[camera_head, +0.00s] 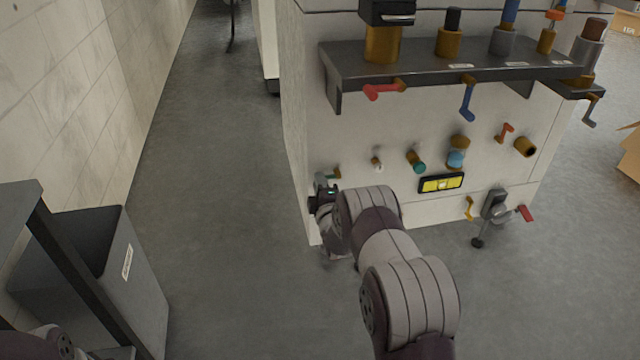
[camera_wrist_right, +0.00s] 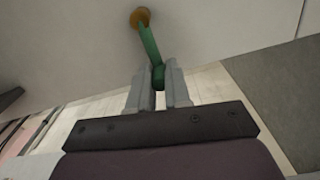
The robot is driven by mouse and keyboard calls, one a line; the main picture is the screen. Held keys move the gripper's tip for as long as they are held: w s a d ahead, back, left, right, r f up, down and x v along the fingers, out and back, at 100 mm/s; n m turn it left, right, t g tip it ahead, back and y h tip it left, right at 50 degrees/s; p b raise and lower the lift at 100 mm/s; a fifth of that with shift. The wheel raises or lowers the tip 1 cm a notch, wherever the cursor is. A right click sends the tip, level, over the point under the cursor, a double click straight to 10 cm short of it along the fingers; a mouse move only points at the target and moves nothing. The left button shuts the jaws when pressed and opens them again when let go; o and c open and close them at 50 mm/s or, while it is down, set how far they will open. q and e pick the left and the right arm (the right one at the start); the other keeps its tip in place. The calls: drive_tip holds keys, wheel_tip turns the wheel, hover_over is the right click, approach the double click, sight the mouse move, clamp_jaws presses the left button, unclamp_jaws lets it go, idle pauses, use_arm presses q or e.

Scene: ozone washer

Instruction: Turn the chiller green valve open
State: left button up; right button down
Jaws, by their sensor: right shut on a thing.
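The chiller green valve shows in the right wrist view as a green lever handle (camera_wrist_right: 149,45) on a round brass stem (camera_wrist_right: 140,16) that sticks out of the white panel. My right gripper (camera_wrist_right: 159,92) is shut on the handle's free end, with one finger on each side. In the head view the valve (camera_head: 332,175) is small, at the panel's lower left, and my right gripper (camera_head: 323,190) is at it, partly hiding it. My left gripper is not in view; only a bit of my left arm shows at the bottom left corner.
The white machine panel (camera_head: 400,125) carries other valves: a red handle (camera_head: 384,90), a blue handle (camera_head: 467,100) and a teal knob (camera_head: 416,161). A yellow gauge (camera_head: 441,183) is right of my gripper. A grey bin (camera_head: 140,280) stands left; the floor between is clear.

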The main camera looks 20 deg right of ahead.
drive_tip(key=shift+s+f, duration=0.1)
drive_tip(key=shift+f, duration=0.05)
drive_tip(key=c, duration=1.1)
unclamp_jaws()
drive_tip(key=p+v, duration=0.6)
drive_tip(key=v, duration=0.6)
drive_tip(key=shift+s+a, duration=0.1)
drive_tip(key=shift+s, duration=0.2)
